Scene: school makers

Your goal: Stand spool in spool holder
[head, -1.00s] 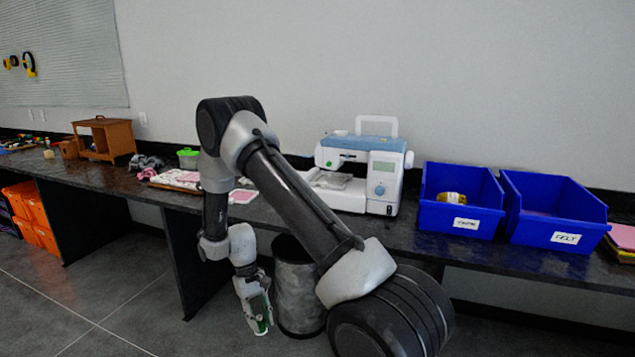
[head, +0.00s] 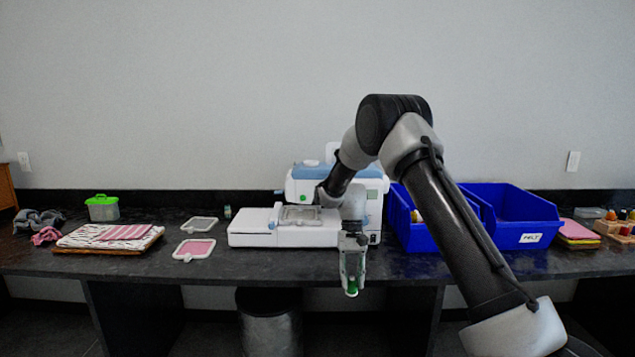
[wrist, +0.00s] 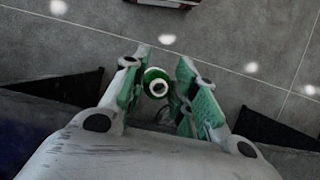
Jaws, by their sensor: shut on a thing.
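My gripper (head: 352,270) hangs in front of the table's front edge, pointing down. It is shut on a green spool (head: 352,288), which shows at the fingertips. In the wrist view the spool (wrist: 157,83) sits between the two green-padded fingers of the gripper (wrist: 158,72), its round end with a pale ring and dark hole facing the camera. At the far right of the table is a small wooden rack (head: 617,227) with coloured pieces; it is too small to tell whether it is the spool holder.
The white-and-blue sewing machine (head: 270,226) stands behind my gripper, partly hidden by my arm. Blue bins (head: 515,235) stand right of it. Hoops, folded cloth on a board (head: 75,250) and a green-lidded box (head: 102,208) lie left. A grey bin (head: 270,330) stands below the table.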

